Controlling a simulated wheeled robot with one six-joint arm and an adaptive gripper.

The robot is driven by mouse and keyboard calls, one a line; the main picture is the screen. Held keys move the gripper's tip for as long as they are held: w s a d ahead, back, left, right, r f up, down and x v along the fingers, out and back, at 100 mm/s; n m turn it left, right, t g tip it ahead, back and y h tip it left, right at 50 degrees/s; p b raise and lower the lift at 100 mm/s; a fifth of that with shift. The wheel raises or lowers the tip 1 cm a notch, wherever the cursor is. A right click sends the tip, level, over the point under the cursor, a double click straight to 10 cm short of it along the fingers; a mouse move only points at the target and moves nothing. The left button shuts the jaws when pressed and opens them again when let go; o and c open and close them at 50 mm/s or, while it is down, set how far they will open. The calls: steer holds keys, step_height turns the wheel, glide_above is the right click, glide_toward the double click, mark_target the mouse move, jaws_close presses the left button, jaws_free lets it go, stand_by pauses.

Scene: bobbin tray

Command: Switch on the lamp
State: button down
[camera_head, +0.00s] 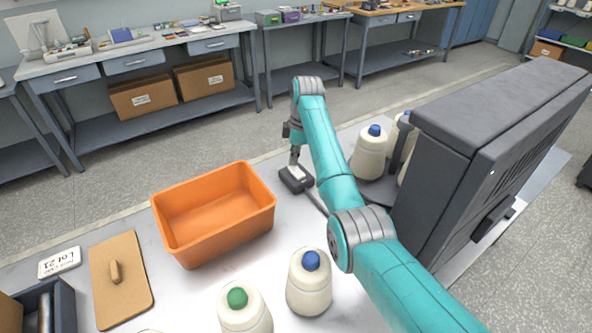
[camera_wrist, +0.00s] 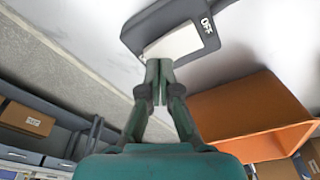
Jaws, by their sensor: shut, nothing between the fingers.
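The dark grey switch box (camera_head: 302,186) lies on the light bench top, right of the orange bin. In the wrist view the switch box (camera_wrist: 215,38) shows a white rocker (camera_wrist: 174,43) and the word OFF at its other end. My gripper (camera_head: 294,163) points down onto the switch box. In the wrist view my shut, empty fingertips (camera_wrist: 159,64) are at the edge of the rocker; I cannot tell whether they press it. A dark strip like a cable runs from the box towards the right, behind my arm. I cannot make out a lit lamp.
An orange bin (camera_head: 180,226) stands left of the switch box. Cream bobbins with blue tops (camera_head: 369,156) stand behind my arm, beside a tall dark grey unit (camera_head: 468,150). Other bobbins (camera_head: 309,288) stand in front. A brown board (camera_head: 133,285) lies at left.

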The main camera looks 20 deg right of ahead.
mark_target(294, 167)
steer(key=shift+f, duration=0.65)
stand_by(0.4)
steer(key=shift+r, duration=3.5)
